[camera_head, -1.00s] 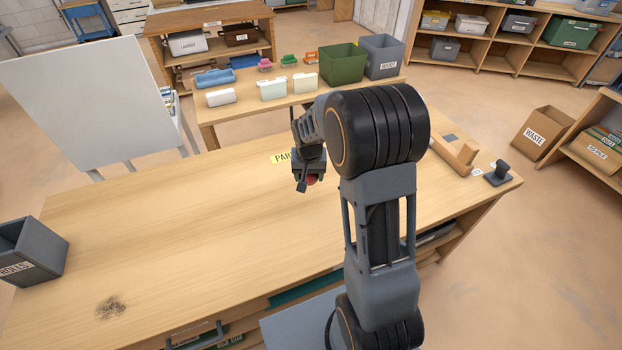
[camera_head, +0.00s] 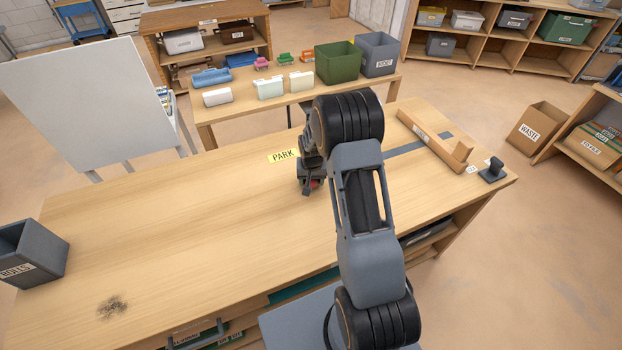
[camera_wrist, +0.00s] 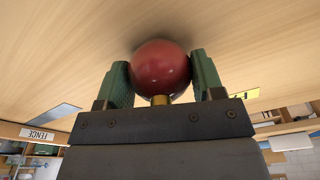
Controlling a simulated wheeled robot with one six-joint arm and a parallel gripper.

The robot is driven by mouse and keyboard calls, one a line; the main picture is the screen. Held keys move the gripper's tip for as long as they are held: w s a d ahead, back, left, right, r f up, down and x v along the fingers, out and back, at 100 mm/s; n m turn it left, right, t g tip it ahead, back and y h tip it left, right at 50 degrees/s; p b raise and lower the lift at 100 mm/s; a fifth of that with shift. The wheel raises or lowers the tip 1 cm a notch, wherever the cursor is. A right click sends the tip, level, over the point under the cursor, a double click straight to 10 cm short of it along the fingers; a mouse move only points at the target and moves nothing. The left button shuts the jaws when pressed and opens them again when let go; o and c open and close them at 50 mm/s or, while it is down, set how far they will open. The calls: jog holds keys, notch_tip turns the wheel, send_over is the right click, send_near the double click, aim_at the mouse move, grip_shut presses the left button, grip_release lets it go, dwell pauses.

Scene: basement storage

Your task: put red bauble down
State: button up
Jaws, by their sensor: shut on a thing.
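The red bauble (camera_wrist: 161,69) is a shiny ball with a gold cap, held between the green-padded fingers of my gripper (camera_wrist: 161,82) in the wrist view. A dark shadow lies on the wood right by it, so it is close to the tabletop; I cannot tell if it touches. In the head view my gripper (camera_head: 309,185) is low over the middle of the workbench (camera_head: 190,230), and only a little red shows there. The yellow PARK label (camera_head: 284,156) lies on the bench just behind and left of my gripper.
A wooden fence piece (camera_head: 432,141) and a dark stamp-like object (camera_head: 493,171) are at the bench's right end. A grey ROLLS bin (camera_head: 32,252) stands at the left end. A dark smudge (camera_head: 111,306) marks the front left.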

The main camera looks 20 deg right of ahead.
jog(key=shift+f, duration=0.1)
jog(key=shift+f, duration=0.15)
jog(key=o, duration=0.7)
jog(key=shift+c, duration=0.2)
